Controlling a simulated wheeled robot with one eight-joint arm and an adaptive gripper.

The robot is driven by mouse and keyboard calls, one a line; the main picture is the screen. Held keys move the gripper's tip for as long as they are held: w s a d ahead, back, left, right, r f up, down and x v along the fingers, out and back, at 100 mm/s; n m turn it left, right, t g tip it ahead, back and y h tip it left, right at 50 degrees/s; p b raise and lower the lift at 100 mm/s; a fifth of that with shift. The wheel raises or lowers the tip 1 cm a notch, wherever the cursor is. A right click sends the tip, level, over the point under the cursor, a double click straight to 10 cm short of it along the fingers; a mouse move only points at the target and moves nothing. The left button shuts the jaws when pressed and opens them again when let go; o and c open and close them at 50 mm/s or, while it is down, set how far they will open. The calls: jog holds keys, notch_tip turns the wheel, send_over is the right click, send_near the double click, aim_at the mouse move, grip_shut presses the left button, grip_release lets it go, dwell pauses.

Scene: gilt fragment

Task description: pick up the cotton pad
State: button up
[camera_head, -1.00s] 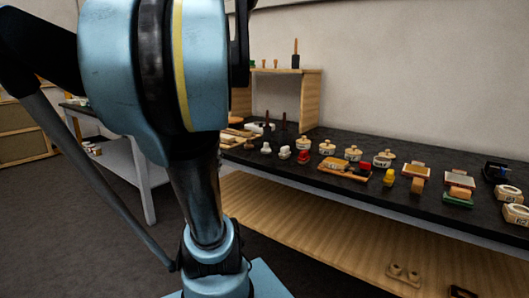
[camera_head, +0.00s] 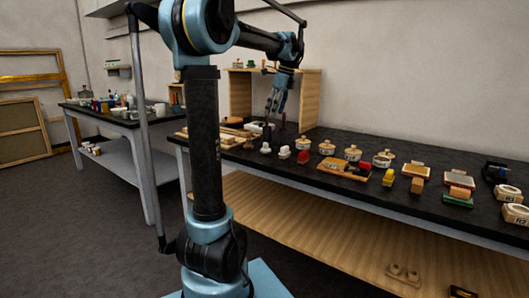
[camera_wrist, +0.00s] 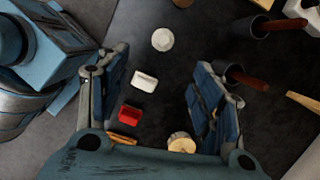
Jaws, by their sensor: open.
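My gripper (camera_head: 276,108) hangs fingers down above the left part of the dark worktop, in front of the wooden shelf. In the wrist view the gripper (camera_wrist: 160,82) is open, with nothing held between its fingers. A round white piece (camera_wrist: 162,39), which looks like the cotton pad, lies on the worktop beyond the fingertips; it seems to be the left small white piece (camera_head: 265,149) in the head view. A white block (camera_wrist: 144,79) and a red block (camera_wrist: 130,115) show between the fingers, below them on the worktop. I cannot tell for certain which white piece is cotton.
Dark cups with brown handles (camera_wrist: 249,27) stand close to the right finger. A wooden shelf (camera_head: 311,100) rises behind. Another table (camera_head: 100,116) stands at left.

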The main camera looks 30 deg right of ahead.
aim_at(266, 143)
jog(key=x, duration=1.2)
jog(key=shift+w+d, duration=0.15)
jog(key=x, duration=0.4)
jog(key=shift+w+d+r, duration=0.1)
jog(key=shift+w+d, duration=0.05)
jog(key=shift+w, duration=0.15)
jog(key=shift+w+f, duration=0.1)
jog(key=shift+f, duration=0.55)
jog(key=c, duration=0.9)
